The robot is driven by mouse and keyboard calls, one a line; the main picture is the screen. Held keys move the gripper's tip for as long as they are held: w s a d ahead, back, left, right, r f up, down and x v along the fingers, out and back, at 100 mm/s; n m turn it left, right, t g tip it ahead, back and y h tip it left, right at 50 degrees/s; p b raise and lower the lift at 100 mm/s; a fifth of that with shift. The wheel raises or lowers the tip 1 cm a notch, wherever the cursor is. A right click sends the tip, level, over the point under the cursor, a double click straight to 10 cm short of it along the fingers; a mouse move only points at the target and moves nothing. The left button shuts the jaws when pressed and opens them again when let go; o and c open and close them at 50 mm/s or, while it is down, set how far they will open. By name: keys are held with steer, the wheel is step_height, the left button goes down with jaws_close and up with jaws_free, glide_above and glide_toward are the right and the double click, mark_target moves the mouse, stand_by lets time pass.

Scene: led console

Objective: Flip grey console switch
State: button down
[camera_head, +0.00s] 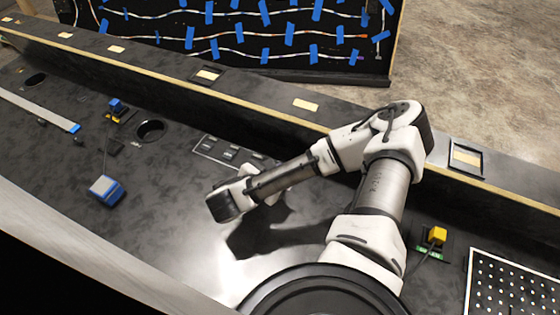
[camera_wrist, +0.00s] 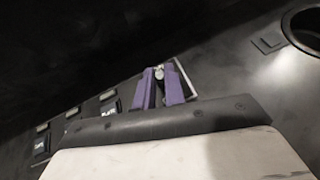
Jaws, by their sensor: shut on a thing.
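My gripper (camera_wrist: 160,80) shows in the wrist view as two purple fingers drawn close together at the console surface. They are shut on a small silver-grey switch lever (camera_wrist: 159,72), whose tip shows between them. The rest of the lever is hidden by the fingers, so I cannot tell its tilt. The dark switch panel (camera_head: 225,151) lies on the console in the head view, its right end close to my arm. In the head view my wrist hides the fingers and the gripped lever.
Several rocker-like switches (camera_wrist: 41,144) sit beside the fingers at left in the wrist view. A round hole (camera_head: 149,130), a blue block (camera_head: 106,190) and a yellow block (camera_head: 437,235) are on the console. A raised ledge (camera_head: 290,128) runs behind the panel.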

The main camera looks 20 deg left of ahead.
steer(key=shift+s+t+p, duration=0.2)
steer(key=shift+t+p, duration=0.5)
steer(key=shift+p, duration=0.5)
steer(key=shift+s+f, duration=0.1)
steer(key=shift+f, duration=0.05)
steer(key=c, duration=1.5)
jaws_free()
steer(key=shift+s+a+r, duration=0.2)
steer(key=shift+s, duration=0.35)
steer(key=b+v, duration=0.1)
steer(key=v, duration=1.1)
steer(key=shift+s+b, duration=0.3)
steer(key=shift+s, duration=0.05)
steer(key=shift+a+f, duration=0.1)
